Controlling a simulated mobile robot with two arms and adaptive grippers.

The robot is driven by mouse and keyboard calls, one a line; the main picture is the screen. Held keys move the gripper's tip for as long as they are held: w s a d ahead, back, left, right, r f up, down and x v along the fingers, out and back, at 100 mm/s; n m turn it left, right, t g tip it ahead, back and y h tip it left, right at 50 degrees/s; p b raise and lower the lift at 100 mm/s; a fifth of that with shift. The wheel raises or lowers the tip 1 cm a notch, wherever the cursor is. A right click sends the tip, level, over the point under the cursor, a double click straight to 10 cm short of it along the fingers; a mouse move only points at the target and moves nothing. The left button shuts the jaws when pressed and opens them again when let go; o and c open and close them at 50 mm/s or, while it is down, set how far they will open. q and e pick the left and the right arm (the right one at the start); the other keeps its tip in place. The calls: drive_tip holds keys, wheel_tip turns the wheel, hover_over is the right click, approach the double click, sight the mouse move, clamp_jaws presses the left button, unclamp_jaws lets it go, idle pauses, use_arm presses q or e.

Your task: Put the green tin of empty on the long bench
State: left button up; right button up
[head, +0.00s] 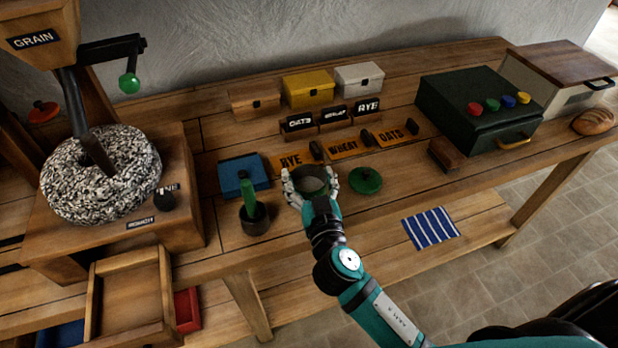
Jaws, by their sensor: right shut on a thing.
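My right gripper (311,184) is shut around a round green tin (311,177) at the front of the long bench (420,168). The tin's top looks uncovered, with a dark inside. I cannot tell whether anything is in it, or whether it touches the bench. A green round lid with a knob (365,181) lies on the bench just right of the gripper. My left gripper is not in view.
Wooden blocks marked RYE, WHEAT and OATS (344,147) lie behind the tin. A blue box (243,174) and a dark pot with a green handle (254,213) stand left. A green box with coloured knobs (478,108) stands right. A grain mill (100,175) fills the left.

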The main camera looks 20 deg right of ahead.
drive_tip(key=o, duration=0.9)
drive_tip(key=shift+f, duration=0.15)
drive_tip(key=o, duration=0.5)
drive_tip(key=shift+r, duration=0.2)
drive_tip(key=shift+s+f, duration=0.15)
drive_tip(key=shift+s, duration=0.15)
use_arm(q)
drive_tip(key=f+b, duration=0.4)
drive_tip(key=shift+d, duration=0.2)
use_arm(e)
drive_tip(key=s+a, duration=0.1)
drive_tip(key=s, duration=1)
drive_tip(key=shift+s+r, duration=0.2)
drive_tip(key=shift+r, duration=0.25)
